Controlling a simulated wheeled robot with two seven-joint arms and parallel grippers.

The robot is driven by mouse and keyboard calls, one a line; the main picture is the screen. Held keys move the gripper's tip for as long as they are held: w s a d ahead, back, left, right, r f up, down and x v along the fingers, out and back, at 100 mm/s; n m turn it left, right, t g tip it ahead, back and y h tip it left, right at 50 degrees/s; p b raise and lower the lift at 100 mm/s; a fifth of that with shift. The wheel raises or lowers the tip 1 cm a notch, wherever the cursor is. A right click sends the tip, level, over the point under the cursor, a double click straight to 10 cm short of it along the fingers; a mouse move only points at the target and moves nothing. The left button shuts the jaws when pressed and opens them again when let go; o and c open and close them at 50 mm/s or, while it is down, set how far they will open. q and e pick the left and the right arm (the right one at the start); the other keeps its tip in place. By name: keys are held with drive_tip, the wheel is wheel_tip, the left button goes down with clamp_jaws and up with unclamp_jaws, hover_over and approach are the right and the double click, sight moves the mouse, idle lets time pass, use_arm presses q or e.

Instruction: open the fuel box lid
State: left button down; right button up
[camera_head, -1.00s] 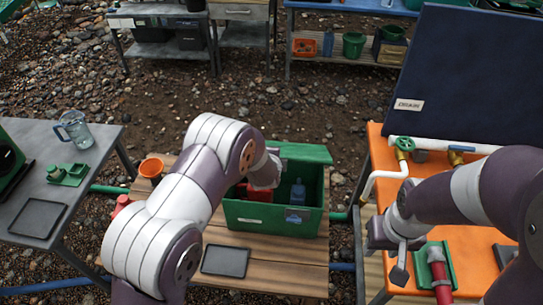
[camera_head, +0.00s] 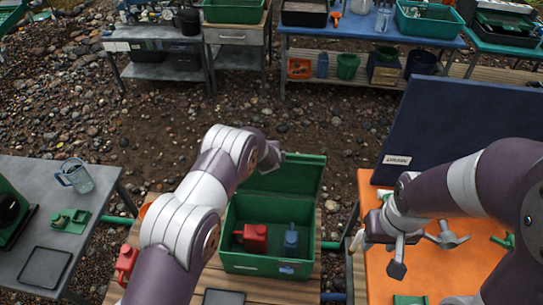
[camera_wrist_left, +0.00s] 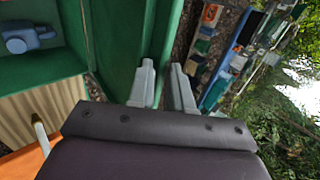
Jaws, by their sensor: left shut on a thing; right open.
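The green fuel box (camera_head: 262,264) stands on the wooden table with its lid (camera_head: 290,176) raised at the back. A red can (camera_head: 252,238) and a blue bottle (camera_head: 291,241) are inside it. My left gripper (camera_head: 276,157) is at the lid's upper left edge. In the left wrist view, my left gripper (camera_wrist_left: 165,88) is shut with the green lid (camera_wrist_left: 128,45) edge between its fingers; the exact contact is partly hidden. My right gripper (camera_head: 392,252) is open and empty above the orange table, away from the box.
A dark blue panel (camera_head: 450,115) stands behind the orange table (camera_head: 385,283). A grey table (camera_head: 20,178) with a clear jug (camera_head: 76,176) is at the left. A red container (camera_head: 126,262) is left of the box. Gravel ground lies open behind it.

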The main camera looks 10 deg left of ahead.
use_arm(q)
drive_tip(key=shift+w, duration=0.6)
drive_tip(key=c, duration=1.2)
unclamp_jaws()
drive_tip(key=shift+o, duration=0.2)
drive_tip(key=shift+s, duration=0.15)
